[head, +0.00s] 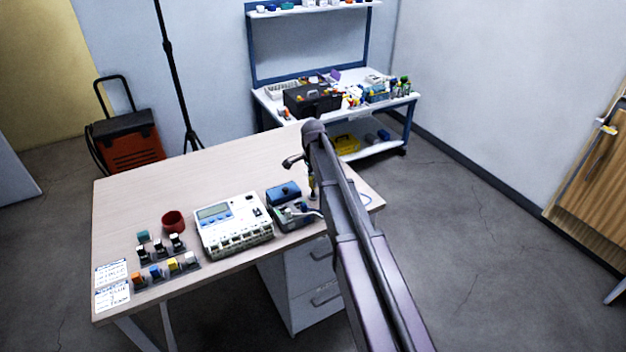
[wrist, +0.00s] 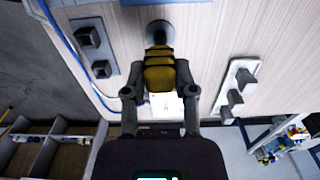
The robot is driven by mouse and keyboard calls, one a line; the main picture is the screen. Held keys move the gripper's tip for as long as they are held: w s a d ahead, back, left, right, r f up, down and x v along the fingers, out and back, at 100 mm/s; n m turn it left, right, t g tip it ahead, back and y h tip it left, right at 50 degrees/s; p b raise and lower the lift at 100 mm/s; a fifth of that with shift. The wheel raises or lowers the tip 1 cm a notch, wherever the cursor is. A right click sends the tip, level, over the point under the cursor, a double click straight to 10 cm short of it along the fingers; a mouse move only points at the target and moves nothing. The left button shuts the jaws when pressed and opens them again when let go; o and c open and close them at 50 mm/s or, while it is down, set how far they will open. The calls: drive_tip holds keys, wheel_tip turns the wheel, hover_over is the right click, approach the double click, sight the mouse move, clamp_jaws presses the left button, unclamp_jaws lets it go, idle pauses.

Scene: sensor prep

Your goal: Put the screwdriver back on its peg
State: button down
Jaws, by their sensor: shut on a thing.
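In the wrist view, my gripper (wrist: 160,92) is shut on the screwdriver (wrist: 160,76), a yellow handle with black bands. Its far end points at a round grey disc (wrist: 158,29) on the pale wood surface. I cannot tell whether the screwdriver touches the disc or whether this is the peg's base. In the head view, my arm reaches over the right end of the desk (head: 225,165) and hides most of the gripper. No separate peg is clear there.
A white instrument (head: 232,224) and a blue-topped device (head: 284,192) stand left of my arm. A red cup (head: 173,221) and several small coloured blocks lie farther left. In the wrist view, dark blocks on plates (wrist: 94,38) and (wrist: 238,88) flank the screwdriver, and a blue cable (wrist: 68,42) runs at left.

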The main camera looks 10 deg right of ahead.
drive_tip(key=shift+c, duration=1.7)
unclamp_jaws()
drive_tip(key=shift+o, duration=0.8)
drive_tip(key=shift+r, duration=0.15)
drive_tip(key=shift+r+p, duration=3.4)
drive_tip(key=shift+p, duration=0.15)
drive_tip(key=s+n, duration=1.4)
drive_tip(key=s, duration=1.5)
drive_tip(key=shift+d, duration=0.4)
